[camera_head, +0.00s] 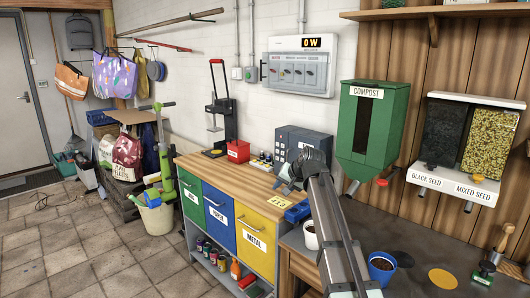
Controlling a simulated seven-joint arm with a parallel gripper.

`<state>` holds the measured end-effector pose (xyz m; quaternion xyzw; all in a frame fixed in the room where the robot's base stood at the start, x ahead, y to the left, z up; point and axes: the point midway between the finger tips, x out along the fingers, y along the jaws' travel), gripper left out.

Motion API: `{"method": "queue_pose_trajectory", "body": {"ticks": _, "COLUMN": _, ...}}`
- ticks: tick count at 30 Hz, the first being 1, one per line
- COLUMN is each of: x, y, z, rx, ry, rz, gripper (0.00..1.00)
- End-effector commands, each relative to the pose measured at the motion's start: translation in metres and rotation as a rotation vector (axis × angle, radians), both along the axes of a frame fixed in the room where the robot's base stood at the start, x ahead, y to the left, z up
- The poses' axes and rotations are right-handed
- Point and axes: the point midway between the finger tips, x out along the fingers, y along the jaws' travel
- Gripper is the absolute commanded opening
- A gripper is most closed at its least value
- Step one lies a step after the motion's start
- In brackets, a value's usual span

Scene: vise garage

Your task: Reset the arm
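My arm (335,228) reaches up from the lower right, over the right end of the wooden workbench (222,177). My gripper (284,180) is at its far end, above the benchtop near the grey keypad box (298,143). The gripper is small in the picture and partly covered by my wrist. I cannot tell whether its fingers are open or shut, and I see no object held in them.
A white pot (311,236) and a blue pot (381,268) flank my arm. A green compost dispenser (355,135) hangs to the right. The bench's left front is clear.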

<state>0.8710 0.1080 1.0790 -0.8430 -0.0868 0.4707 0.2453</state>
Motion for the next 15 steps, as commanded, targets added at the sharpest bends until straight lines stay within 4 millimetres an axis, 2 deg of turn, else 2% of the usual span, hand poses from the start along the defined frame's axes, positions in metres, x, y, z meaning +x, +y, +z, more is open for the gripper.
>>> {"method": "queue_pose_trajectory", "body": {"ticks": 1, "x": -0.001, "y": 0.014, "z": 0.001, "rx": -0.02, "ry": -0.009, "rz": 0.018, "gripper": 0.35}}
{"method": "queue_pose_trajectory", "body": {"ticks": 4, "x": -0.003, "y": 0.036, "z": -0.004, "rx": -0.061, "ry": -0.024, "rz": 0.046, "gripper": 0.35}}
{"method": "queue_pose_trajectory", "body": {"ticks": 7, "x": -0.008, "y": 0.054, "z": -0.026, "rx": -0.11, "ry": -0.02, "rz": 0.074, "gripper": 0.35}}
{"method": "queue_pose_trajectory", "body": {"ticks": 15, "x": -0.023, "y": 0.054, "z": -0.103, "rx": -0.178, "ry": 0.047, "rz": 0.1, "gripper": 0.35}}
